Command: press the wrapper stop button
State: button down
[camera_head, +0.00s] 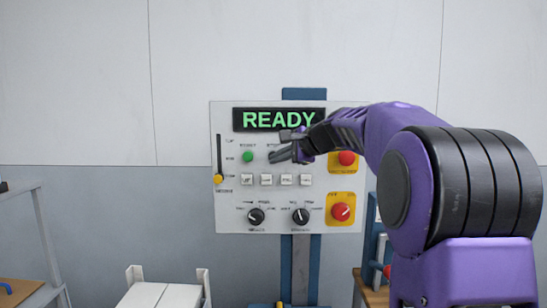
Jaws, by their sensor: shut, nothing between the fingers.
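A white control panel (225,195) hangs on a blue post in the middle of the view. My gripper (276,156) is shut and empty, in front of the panel's upper middle, just right of a round green button (247,157). Contact with the panel cannot be told. A red mushroom button on a yellow plate (346,158) is right of my gripper. A red knob on a yellow plate (341,211) is below it.
A display (251,120) reads READY in green. A grey-legged table (47,240) is left, a white box-like stand (160,294) below, shelving (374,290) right.

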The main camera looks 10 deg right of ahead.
jog(key=shift+w, duration=0.25)
jog(key=shift+s, duration=0.1)
dwell(0.5)
jog(key=shift+s+a+b, duration=0.15)
jog(key=shift+s+b, duration=0.3)
jog(key=shift+s, duration=0.35)
jog(key=s+b, duration=0.1)
jog(key=s, duration=0.1)
jog(key=s+a+b, duration=0.1)
jog(key=s, duration=0.2)
jog(key=shift+b, duration=0.4)
jog(key=shift+w, duration=0.1)
